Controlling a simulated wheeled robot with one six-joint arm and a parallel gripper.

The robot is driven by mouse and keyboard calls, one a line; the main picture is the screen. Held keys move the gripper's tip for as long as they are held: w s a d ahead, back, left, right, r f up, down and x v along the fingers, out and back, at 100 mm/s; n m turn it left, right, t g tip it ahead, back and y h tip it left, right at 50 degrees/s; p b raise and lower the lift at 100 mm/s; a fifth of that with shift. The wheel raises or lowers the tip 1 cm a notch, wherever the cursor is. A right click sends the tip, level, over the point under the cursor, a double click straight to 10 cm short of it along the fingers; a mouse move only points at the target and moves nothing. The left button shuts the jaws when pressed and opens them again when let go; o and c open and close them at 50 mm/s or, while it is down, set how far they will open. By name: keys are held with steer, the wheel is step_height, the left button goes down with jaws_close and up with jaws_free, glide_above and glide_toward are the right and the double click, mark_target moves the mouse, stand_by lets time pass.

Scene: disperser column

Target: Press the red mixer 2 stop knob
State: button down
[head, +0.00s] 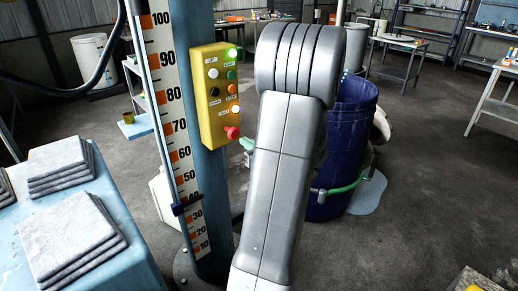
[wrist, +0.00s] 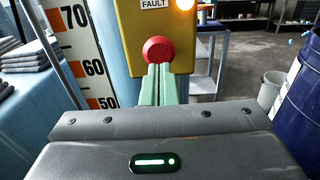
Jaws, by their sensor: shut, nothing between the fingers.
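The red knob (wrist: 159,50) sits low on a yellow control box (wrist: 128,18), under a lit orange lamp, in the wrist view. In the head view the red knob (head: 232,132) is at the bottom of the yellow box (head: 212,100), which is fixed to the blue column. My gripper (wrist: 160,70) is shut and empty, its green fingertips together just below and in front of the knob's lower edge. Whether they touch it cannot be told. In the head view my grey arm hides most of the gripper; a small green part shows beside the arm, right of the knob.
A ruler scale (head: 172,110) runs up the blue column (head: 208,210). A blue drum (head: 352,130) stands behind my arm at right. A light-blue table with stacked grey slabs (head: 70,235) is at left. Open floor lies at right.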

mark_target(236, 135)
steer(key=x, duration=0.3)
steer(key=shift+w, duration=0.1)
